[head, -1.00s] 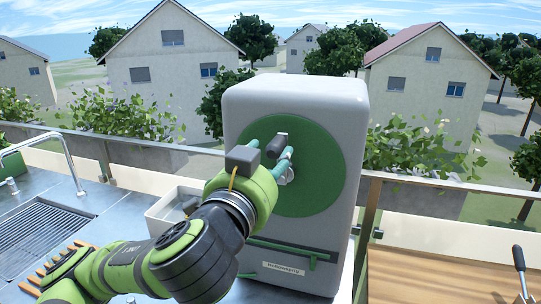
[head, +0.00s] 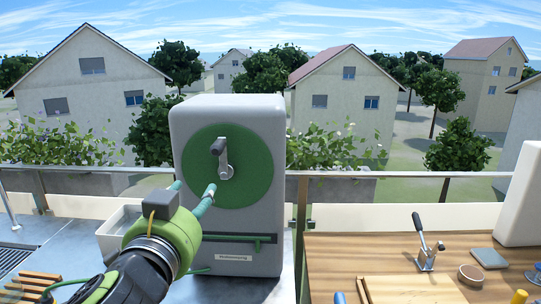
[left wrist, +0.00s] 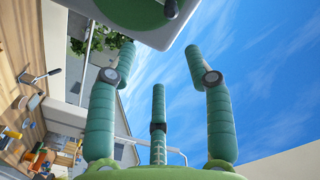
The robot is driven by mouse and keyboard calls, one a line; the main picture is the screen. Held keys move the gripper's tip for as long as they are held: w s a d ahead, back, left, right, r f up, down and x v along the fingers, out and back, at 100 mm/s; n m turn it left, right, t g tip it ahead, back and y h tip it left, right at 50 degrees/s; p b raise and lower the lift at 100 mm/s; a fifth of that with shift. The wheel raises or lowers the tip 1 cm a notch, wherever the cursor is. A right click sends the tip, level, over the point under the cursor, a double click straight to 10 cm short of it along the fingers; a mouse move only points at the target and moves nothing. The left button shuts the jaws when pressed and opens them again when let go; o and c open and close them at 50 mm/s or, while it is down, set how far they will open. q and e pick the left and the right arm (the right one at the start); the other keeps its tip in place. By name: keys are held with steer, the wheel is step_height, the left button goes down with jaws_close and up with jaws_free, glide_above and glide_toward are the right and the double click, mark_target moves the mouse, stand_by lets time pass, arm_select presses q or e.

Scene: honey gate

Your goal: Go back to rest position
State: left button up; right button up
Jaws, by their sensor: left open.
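The honey machine (head: 232,255) is a tall light-grey box with a round green disc and a crank (head: 221,158) on its front. The crank's dark handle points up and left, and nothing holds it. My left gripper (head: 192,188) is in front of the machine's lower left part, below the crank and apart from it. In the left wrist view its teal fingers (left wrist: 155,75) are spread and empty, with sky behind them. The machine (left wrist: 140,12) shows at the top of that view. My right gripper is not in view.
A white basin (head: 113,232) stands left of the machine, and wooden slats (head: 35,283) lie at the lower left. A wooden worktop (head: 420,285) at right holds a lever tool (head: 424,250), a round tin (head: 470,276) and a grey pad (head: 489,258). A railing (head: 400,174) runs behind.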

arm_select(q)
step_height(320, 180, down, 18)
steer(key=n+g, duration=0.1)
steer(key=g, duration=0.4)
steer(key=s+a+f+n+g, duration=0.25)
steer(key=s+f+g, duration=0.25)
steer(key=s+f, duration=0.7)
steer(key=s+a+f+n+g, duration=0.2)
steer(key=s+a+f+g, duration=0.2)
steer(key=s+f, duration=0.85)
step_height(320, 180, down, 28)
steer(key=s+f+g+b, duration=0.1)
steer(key=s+a+f+g+b, duration=0.1)
steer(key=s+a+f, duration=0.2)
steer(key=s+f, duration=1)
steer(key=shift+s+m+g+y, duration=0.3)
steer(key=shift+s+m, duration=0.05)
steer(key=shift+s, duration=0.65)
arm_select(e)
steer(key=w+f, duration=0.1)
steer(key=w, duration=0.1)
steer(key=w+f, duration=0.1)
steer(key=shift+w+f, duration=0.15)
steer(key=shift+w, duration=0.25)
